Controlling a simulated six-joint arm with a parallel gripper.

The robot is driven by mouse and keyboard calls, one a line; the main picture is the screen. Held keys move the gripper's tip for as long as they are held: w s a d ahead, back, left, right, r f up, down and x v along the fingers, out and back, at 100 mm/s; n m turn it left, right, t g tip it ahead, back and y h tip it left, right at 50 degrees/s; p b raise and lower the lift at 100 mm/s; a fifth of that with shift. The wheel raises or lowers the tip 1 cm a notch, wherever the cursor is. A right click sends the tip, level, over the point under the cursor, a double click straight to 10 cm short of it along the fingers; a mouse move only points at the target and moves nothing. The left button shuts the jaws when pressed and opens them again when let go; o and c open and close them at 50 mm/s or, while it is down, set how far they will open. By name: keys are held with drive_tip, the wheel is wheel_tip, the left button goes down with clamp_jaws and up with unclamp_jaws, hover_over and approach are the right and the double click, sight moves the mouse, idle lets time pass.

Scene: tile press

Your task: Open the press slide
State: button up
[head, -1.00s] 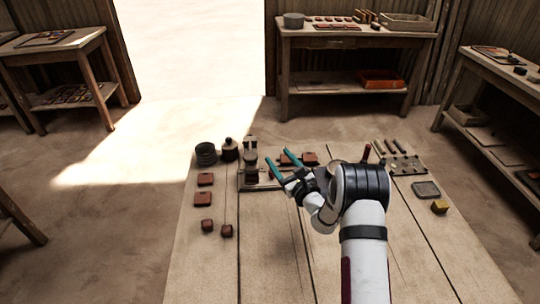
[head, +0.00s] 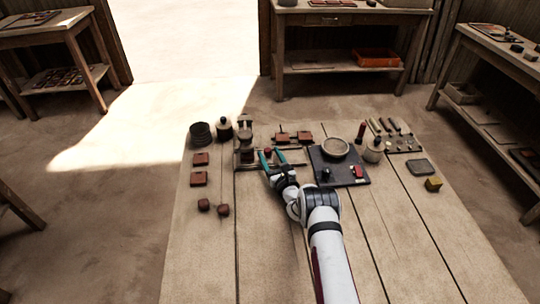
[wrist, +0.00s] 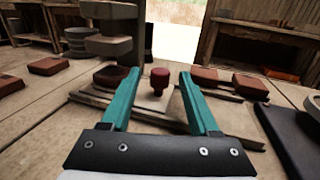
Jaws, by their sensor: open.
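The tile press (head: 245,133) stands at the back left of the table, with a low rail frame (head: 295,160) running to its right. In the wrist view the press head (wrist: 110,45) is at the upper left, with a brown block below it. A dark red knob (wrist: 159,80) stands upright on a pale slide plate (wrist: 152,99) beside the press. My gripper (head: 272,154) is open, its teal fingers pointing at the knob. In the wrist view the knob shows between the two fingers, a little beyond them; I cannot tell whether either touches it.
Brown tiles (head: 282,138) lie behind the rails. A dark board (head: 338,175) with a round dish (head: 335,148) lies to the right, near a jar (head: 374,150). Brown tiles and blocks (head: 200,179) lie at the left. The front of the table is mostly clear.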

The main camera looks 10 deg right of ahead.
drive_tip(key=shift+w, duration=0.15)
clamp_jaws()
drive_tip(key=shift+a, duration=0.1)
idle(1.3)
